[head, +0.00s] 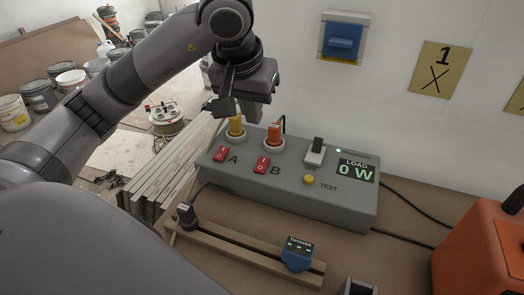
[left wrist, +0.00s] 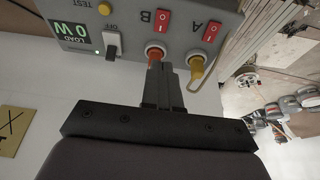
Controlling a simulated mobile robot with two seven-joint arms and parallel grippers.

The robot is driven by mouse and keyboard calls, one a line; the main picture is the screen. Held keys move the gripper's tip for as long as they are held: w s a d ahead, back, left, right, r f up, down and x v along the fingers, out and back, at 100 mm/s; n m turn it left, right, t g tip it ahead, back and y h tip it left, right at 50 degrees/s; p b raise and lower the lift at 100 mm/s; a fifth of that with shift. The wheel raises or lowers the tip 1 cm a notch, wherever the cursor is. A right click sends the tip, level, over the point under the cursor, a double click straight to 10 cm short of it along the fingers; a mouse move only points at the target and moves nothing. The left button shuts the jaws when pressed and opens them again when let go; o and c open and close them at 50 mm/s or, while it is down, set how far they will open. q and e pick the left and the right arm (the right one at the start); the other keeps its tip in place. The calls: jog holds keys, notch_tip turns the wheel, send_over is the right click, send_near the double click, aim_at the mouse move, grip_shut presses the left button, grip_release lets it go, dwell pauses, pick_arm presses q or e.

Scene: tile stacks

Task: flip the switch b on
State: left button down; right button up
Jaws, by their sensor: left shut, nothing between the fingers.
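Switch B is a small red rocker (head: 262,165) on top of a grey power box (head: 330,205), beside the letter B. It also shows in the left wrist view (left wrist: 163,20). Which way it is tipped is too small to tell. A like red rocker, switch A (head: 221,154), sits to its left. The display reads LOAD 0 W (head: 356,170). My left gripper (head: 250,117) is shut and empty, pointing down behind the box's rear plugs. In the left wrist view its fingers (left wrist: 170,70) are close to the orange plug (left wrist: 155,56), apart from switch B. My right gripper is not in view.
A yellow plug (head: 236,125) and an orange plug (head: 273,135) stand behind the switches. A black-and-white switch (head: 315,151) and yellow TEST button (head: 308,180) are to the right. A wooden rail (head: 240,249) with a blue device (head: 298,256) lies in front.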

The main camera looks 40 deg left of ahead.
aim_at(263, 159)
pick_arm(q)
jog(key=x, duration=1.4)
jog(key=shift+s+d, duration=0.1)
jog(key=shift+s, duration=0.15)
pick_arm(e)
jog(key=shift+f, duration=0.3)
pick_arm(q)
jog(key=shift+f, duration=0.1)
